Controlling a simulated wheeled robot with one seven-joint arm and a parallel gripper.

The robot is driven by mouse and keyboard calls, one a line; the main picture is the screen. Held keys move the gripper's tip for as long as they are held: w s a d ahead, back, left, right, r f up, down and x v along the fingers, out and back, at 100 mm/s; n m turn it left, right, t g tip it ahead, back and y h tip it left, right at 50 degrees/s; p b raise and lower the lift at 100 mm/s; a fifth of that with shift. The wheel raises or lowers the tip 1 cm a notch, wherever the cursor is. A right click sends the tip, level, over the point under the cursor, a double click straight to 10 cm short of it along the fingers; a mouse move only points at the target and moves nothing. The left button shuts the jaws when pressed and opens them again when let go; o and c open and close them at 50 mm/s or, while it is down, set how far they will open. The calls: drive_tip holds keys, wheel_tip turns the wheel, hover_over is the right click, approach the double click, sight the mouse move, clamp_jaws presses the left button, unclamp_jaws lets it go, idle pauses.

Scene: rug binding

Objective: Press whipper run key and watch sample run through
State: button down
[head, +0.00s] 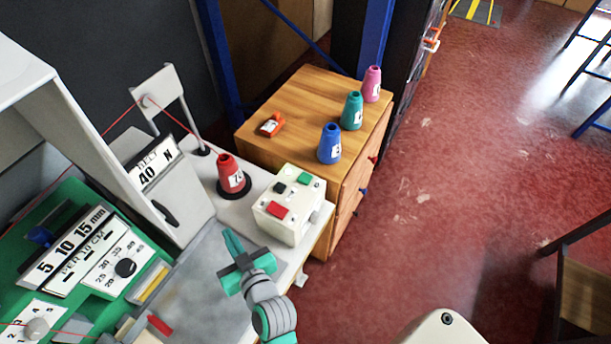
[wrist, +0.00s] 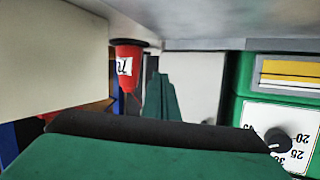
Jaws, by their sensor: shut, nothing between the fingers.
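A cream control box (head: 289,228) stands at the right end of the machine table. Its top carries a green key (head: 304,179), a red key (head: 277,211) and a small black part (head: 280,188); I cannot read a run label. My gripper (head: 232,241) is shut and empty, left of the box and above the grey plate (head: 205,268), apart from the keys. In the wrist view its closed green fingers (wrist: 163,98) point towards the machine, and a pale block fills the left. The sewing machine (head: 75,105) is on the left. No rug sample can be made out.
A red thread cone (head: 226,168) stands behind the box, and shows in the wrist view (wrist: 126,80). A wooden cabinet (head: 290,90) holds blue, teal and pink cones and a small red item. Dial panels (head: 115,262) lie left. Open red floor is at right.

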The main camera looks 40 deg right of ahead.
drive_tip(key=w+d+r+n+y, duration=0.1)
drive_tip(key=w+d+r+n, duration=0.2)
drive_tip(key=w+d+r, duration=0.3)
wheel_tip(320, 180, up, 12)
drive_tip(key=n+g, duration=0.5)
drive_tip(key=n, duration=0.4)
hover_over(309, 180)
drive_tip(key=shift+f+y, duration=0.2)
drive_tip(key=shift+y, duration=0.1)
drive_tip(key=shift+f, duration=4.4)
drive_tip(key=shift+a+f, duration=0.1)
drive_tip(key=shift+f, duration=0.35)
